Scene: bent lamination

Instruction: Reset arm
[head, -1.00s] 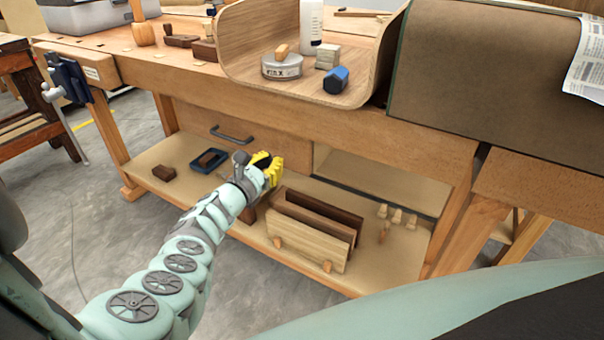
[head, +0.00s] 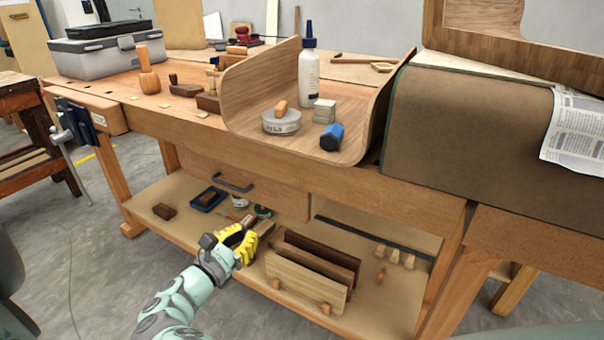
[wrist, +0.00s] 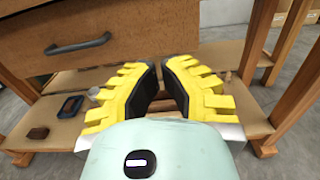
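My gripper (head: 239,240) has yellow fingers with dark pads. In the head view it is at the lower shelf's front, left of the upright boards. In the wrist view, the gripper (wrist: 166,76) shows its two fingers apart with a gap between them and nothing visibly held. Brown wooden pieces (head: 262,229) lie just beyond the fingers in the head view; whether any touch them I cannot tell. My pale green arm comes up from the bottom of the head view.
The workbench (head: 360,185) stands ahead, with a drawer handle (head: 233,183) above the shelf (head: 140,207). Upright boards (head: 305,281) stand right of my gripper. The bent wood panel (head: 262,83) holds a bottle (head: 308,78), a tin (head: 282,123) and blocks. Floor at left is open.

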